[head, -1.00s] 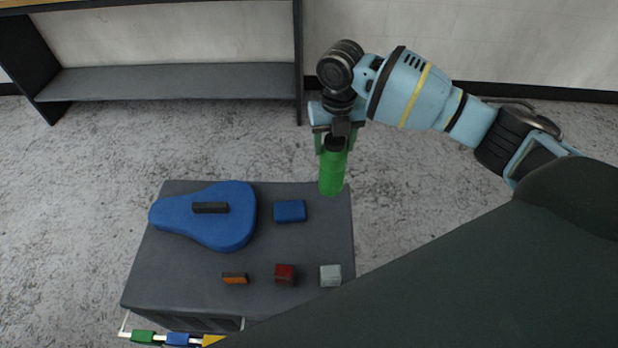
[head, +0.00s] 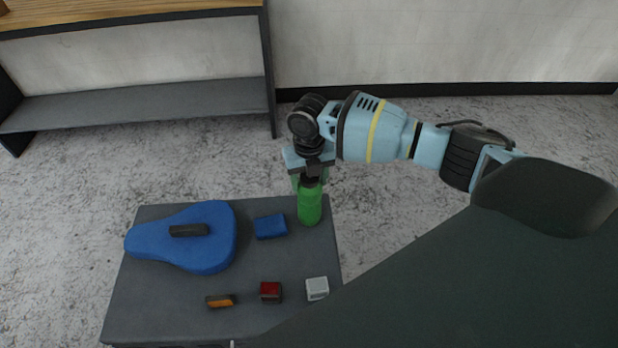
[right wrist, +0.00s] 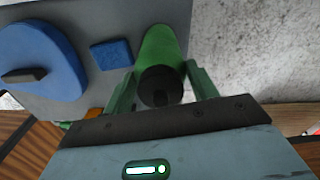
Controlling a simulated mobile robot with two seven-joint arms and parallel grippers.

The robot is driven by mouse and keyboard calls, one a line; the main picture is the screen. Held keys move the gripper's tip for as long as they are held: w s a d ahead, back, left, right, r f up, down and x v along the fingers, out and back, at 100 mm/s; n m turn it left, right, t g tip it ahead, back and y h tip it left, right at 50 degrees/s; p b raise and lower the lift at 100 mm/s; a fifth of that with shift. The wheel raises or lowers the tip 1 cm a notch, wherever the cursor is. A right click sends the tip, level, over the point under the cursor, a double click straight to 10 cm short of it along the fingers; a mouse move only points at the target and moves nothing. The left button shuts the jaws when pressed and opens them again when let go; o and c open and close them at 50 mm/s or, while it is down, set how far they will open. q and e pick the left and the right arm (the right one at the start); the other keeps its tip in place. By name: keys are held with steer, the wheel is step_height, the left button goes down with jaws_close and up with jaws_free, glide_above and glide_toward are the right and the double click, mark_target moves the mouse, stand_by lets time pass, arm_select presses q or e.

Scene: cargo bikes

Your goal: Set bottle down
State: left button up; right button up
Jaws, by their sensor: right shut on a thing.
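The green bottle (head: 310,204) with a black cap is upright at the far right corner of the grey table (head: 190,324). My right gripper (head: 310,182) is shut on the bottle near its top, from above. In the right wrist view the bottle (right wrist: 160,50) lies between the two green fingers, its black cap nearest the camera. Its base looks to be at or just above the tabletop; I cannot tell whether it touches. My left gripper is not in view.
On the table are a blue guitar-shaped case (head: 205,245) with a black handle, a blue block (head: 270,226), an orange-black piece (head: 220,300), a red block (head: 271,292) and a light grey block (head: 317,288). A shelf unit (head: 150,106) stands behind. The table's middle has free room.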

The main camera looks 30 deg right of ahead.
steer(key=shift+f, duration=0.15)
steer(key=o, duration=1.3)
step_height(320, 180, up, 12)
steer(key=shift+w+r+p, duration=0.15)
steer(key=shift+r+p, duration=0.05)
steer(key=shift+p, duration=0.15)
steer(key=shift+f, duration=0.1)
